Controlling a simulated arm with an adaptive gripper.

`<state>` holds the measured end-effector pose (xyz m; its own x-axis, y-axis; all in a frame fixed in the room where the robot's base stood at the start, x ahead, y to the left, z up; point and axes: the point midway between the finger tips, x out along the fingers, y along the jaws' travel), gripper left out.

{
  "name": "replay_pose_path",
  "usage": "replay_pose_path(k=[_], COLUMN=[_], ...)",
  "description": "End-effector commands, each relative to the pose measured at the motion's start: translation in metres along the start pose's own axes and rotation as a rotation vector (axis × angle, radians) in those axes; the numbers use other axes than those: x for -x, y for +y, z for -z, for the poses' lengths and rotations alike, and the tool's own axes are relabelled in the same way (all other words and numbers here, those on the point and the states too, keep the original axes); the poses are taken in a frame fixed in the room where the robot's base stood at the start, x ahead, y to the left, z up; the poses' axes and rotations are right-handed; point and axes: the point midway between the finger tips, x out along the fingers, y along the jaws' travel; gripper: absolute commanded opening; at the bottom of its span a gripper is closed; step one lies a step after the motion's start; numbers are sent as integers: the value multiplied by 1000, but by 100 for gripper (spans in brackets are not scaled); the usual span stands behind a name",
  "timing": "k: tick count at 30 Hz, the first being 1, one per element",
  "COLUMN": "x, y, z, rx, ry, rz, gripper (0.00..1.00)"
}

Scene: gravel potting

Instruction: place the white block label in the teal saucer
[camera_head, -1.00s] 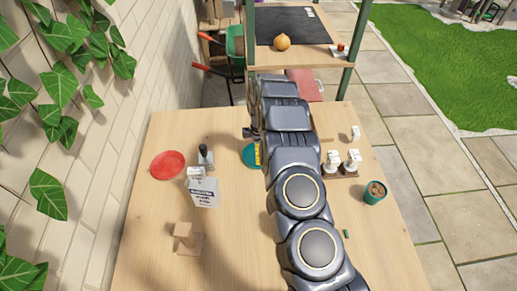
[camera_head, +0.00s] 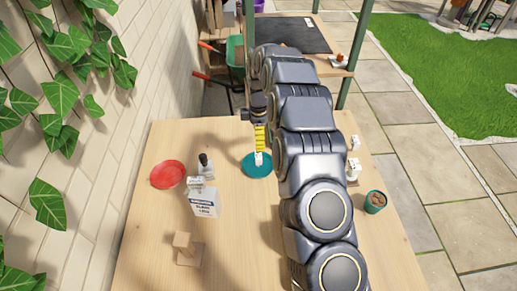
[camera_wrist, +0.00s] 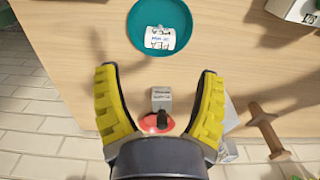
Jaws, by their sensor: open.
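The white block label (camera_head: 259,158) lies in the teal saucer (camera_head: 250,170). The wrist view shows the label (camera_wrist: 160,38), with dark print on its face, inside the saucer (camera_wrist: 181,17), near its middle. My gripper (camera_head: 260,149) is over the saucer, with a yellow finger close to the label in the head view.
A red saucer (camera_head: 168,174), a grey block with a black handle (camera_head: 205,164), a white printed sign (camera_head: 203,204) and a wooden stand (camera_head: 188,248) are to the left. A terracotta-filled teal pot (camera_head: 375,202) and white-topped pieces (camera_head: 353,168) are right of my arm.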

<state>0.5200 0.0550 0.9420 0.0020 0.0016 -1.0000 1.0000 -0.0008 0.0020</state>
Motion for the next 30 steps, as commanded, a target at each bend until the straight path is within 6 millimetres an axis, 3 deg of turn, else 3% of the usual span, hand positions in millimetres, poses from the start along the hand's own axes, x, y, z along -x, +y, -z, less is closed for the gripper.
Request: replay_pose_path(k=[3,10,14,17,21,30], x=[15,24,46,77,121,180], y=[0,-2,-17,-43,-93,-221], z=[0,0,1,-1,-6,-27], rx=[0,-9,-85,-202,-399,-854], ry=[0,2,16,30,34,-10], rz=[1,3,9,22,49,98], gripper=[70,70,70,70,70,70])
